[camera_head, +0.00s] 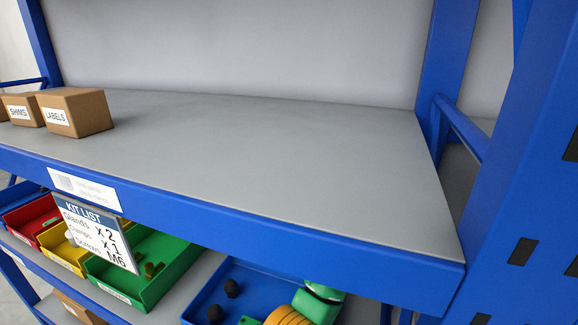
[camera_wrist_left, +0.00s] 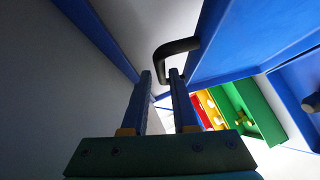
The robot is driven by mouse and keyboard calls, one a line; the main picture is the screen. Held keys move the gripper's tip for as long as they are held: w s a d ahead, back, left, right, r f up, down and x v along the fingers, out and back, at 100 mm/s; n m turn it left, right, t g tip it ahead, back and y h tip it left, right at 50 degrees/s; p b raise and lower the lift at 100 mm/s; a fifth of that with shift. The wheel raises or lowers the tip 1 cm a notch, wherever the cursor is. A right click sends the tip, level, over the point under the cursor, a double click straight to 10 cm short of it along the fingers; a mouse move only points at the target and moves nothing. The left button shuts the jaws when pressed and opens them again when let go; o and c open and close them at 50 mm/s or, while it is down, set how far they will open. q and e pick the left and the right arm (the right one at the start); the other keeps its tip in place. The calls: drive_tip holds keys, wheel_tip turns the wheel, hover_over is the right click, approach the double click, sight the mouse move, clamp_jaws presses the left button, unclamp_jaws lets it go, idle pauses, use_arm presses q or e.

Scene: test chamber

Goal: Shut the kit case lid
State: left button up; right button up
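A blue open tray-like case (camera_head: 210,290) sits on the lower shelf at the bottom of the head view, partly cut off. Dark round pieces lie in it, and green and orange items show at its right. In the left wrist view, a blue panel (camera_wrist_left: 235,38), which looks like the case lid, bears a black bent handle (camera_wrist_left: 178,46). My left gripper (camera_wrist_left: 161,74) is open, its two fingers apart. One leg of the handle shows between the fingertips; I cannot tell whether they touch it. My right gripper is not in view.
The grey upper shelf (camera_head: 290,150) with its blue front beam (camera_head: 250,225) overhangs the case. Small boxes (camera_head: 75,112) stand at its left; the rest is clear. Red, yellow and green bins (camera_head: 150,285) stand left of the case. A kit list card (camera_head: 95,232) hangs before them.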

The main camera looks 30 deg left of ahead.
use_arm(q)
drive_tip(key=p+x, duration=0.2)
drive_tip(key=x, duration=0.4)
drive_tip(key=shift+s, duration=0.1)
drive_tip(key=shift+c, duration=0.4)
drive_tip(key=shift+d, duration=0.1)
clamp_jaws()
drive_tip(key=shift+f, duration=0.1)
idle(0.5)
